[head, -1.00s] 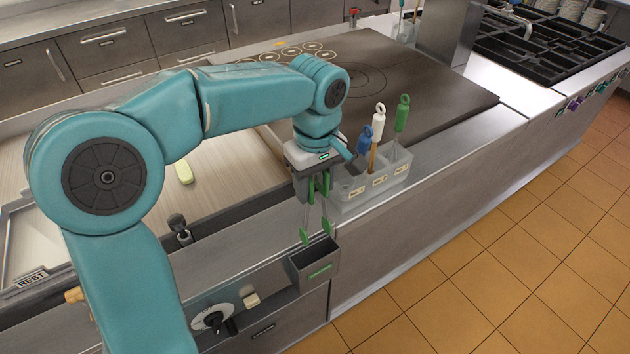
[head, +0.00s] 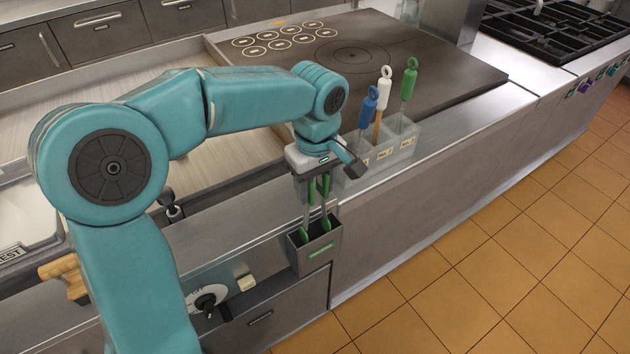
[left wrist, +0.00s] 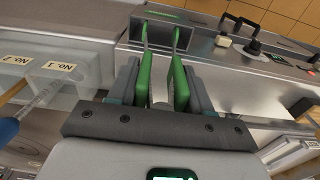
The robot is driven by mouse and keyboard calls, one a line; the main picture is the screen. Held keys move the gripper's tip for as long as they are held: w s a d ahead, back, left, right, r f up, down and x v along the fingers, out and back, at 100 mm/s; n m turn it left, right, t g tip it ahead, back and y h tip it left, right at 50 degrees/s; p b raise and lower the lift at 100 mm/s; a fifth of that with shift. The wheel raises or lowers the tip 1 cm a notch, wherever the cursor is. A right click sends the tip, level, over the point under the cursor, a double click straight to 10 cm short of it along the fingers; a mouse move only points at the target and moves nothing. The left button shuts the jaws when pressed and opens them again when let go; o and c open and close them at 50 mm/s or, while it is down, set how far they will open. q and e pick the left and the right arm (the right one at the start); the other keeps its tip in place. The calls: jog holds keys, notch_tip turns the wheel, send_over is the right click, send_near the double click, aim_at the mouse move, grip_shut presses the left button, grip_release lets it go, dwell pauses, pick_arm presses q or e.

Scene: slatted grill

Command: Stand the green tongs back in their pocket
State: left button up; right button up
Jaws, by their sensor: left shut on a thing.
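My left gripper (head: 313,182) is shut on the green tongs (head: 325,190). The tongs hang upright, tips down, with their green tips (head: 304,236) at the mouth of the grey metal pocket (head: 322,251) with a green label on the counter's front. The tips look to be at or just inside the opening; I cannot tell how deep. In the left wrist view the tongs' green handles (left wrist: 145,75) sit between the fingers (left wrist: 160,88), with the tips pointing at the pocket. My right gripper is not in view.
A clear holder (head: 402,148) with a blue-handled, a white-handled and a green-handled tool stands on the counter right of my gripper. A control knob (head: 206,300) is on the front panel left of the pocket. The floor (head: 480,260) is clear.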

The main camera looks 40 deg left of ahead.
pick_arm(q)
jog(key=shift+f+b, duration=2.45)
jog(key=shift+f, duration=1)
jog(key=shift+f, duration=0.1)
jog(key=shift+f+b, duration=1.1)
jog(key=shift+f, duration=0.2)
jog(key=o, duration=1.3)
jog(key=shift+r, duration=0.1)
notch_tip(320, 180, up, 16)
jog(key=p, duration=0.2)
jog(key=shift+d+r+p, duration=0.1)
jog(key=shift+d+p, duration=0.05)
jog(key=shift+p, duration=0.2)
